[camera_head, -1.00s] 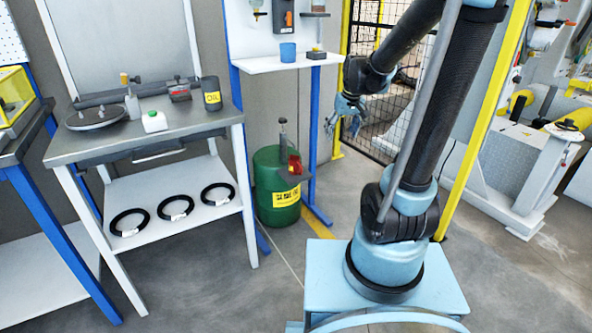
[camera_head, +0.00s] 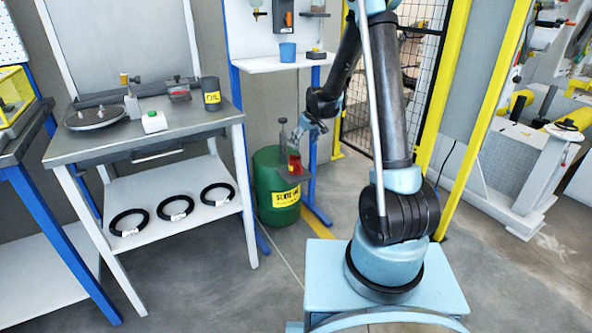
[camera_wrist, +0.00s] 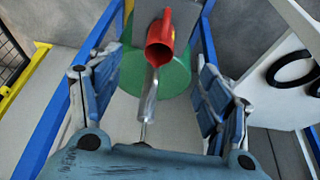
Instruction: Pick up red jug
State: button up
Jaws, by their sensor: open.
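The red jug (camera_head: 295,164) stands on a small shelf at the green drum in the head view, partly hidden by my gripper (camera_head: 299,133). In the wrist view the red jug (camera_wrist: 160,42) shows its open mouth and handle, ahead of the fingers and between their lines. My gripper (camera_wrist: 152,98) is open and empty, with one finger on each side. The jug is apart from both fingers.
The green drum (camera_head: 266,190) stands behind and below the jug, with a grey pump post (camera_wrist: 149,105) close by. A blue-legged stand with a white shelf (camera_head: 262,65) rises behind. A workbench (camera_head: 190,123) with several items is at left.

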aim_at(295, 164)
jog(key=x, duration=1.3)
jog(key=shift+w+a+f, duration=0.1)
jog(key=shift+w+a, duration=0.2)
jog(key=shift+a, duration=0.05)
jog(key=shift+x, duration=2.7)
jog(key=shift+w+a, duration=0.1)
jog(key=shift+w, duration=0.1)
jog(key=c, duration=1.3)
jog(key=shift+r, duration=0.2)
